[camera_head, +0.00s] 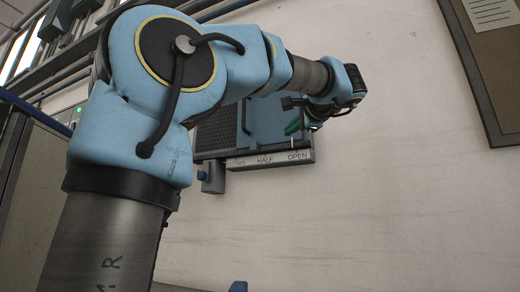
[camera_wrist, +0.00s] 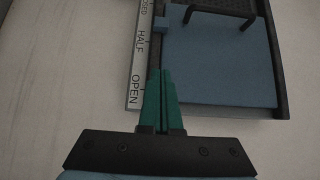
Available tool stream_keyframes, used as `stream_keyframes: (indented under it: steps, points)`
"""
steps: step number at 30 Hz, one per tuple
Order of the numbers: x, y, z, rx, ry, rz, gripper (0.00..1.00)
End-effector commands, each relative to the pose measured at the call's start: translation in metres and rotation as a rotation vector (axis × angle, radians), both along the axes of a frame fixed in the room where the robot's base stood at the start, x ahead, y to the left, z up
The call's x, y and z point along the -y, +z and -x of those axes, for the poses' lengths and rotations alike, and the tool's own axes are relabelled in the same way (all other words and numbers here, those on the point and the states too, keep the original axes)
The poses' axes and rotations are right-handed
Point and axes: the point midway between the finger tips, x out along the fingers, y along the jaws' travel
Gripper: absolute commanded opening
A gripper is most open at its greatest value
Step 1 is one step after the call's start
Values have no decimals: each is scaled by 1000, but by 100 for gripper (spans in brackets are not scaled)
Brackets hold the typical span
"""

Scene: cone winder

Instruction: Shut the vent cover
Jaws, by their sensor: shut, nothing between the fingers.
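The vent cover is a flat blue panel (camera_head: 262,121) on the wall unit, over the right part of the vent. Dark perforated mesh (camera_head: 216,130) is bare to its left. A small blue tab (camera_wrist: 161,24) sits beside the label strip (camera_wrist: 138,60), near HALF on the CLOSED side. My gripper's green fingers (camera_wrist: 161,74) are shut and empty, beside the strip between HALF and OPEN. They also show in the head view (camera_head: 293,127). Contact with the cover cannot be told.
The label strip (camera_head: 268,159) below the vent reads CLOSED, HALF, OPEN from left to right. A grey cylinder with a blue knob (camera_head: 212,178) hangs at its left end. A notice board (camera_head: 490,70) is at right. The wall below is clear.

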Motion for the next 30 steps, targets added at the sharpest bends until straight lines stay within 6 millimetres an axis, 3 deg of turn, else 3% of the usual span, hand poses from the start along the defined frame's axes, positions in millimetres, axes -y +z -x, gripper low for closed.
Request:
stream_keyframes:
  steps: [5,19,24,30]
  points:
    - [-4,3,-11,3,2,-2,0]
    - [-30,4,-99,0,5,-2,0]
    - [-53,4,-108,2,3,-1,0]
    - [-63,2,-114,2,1,0,0]
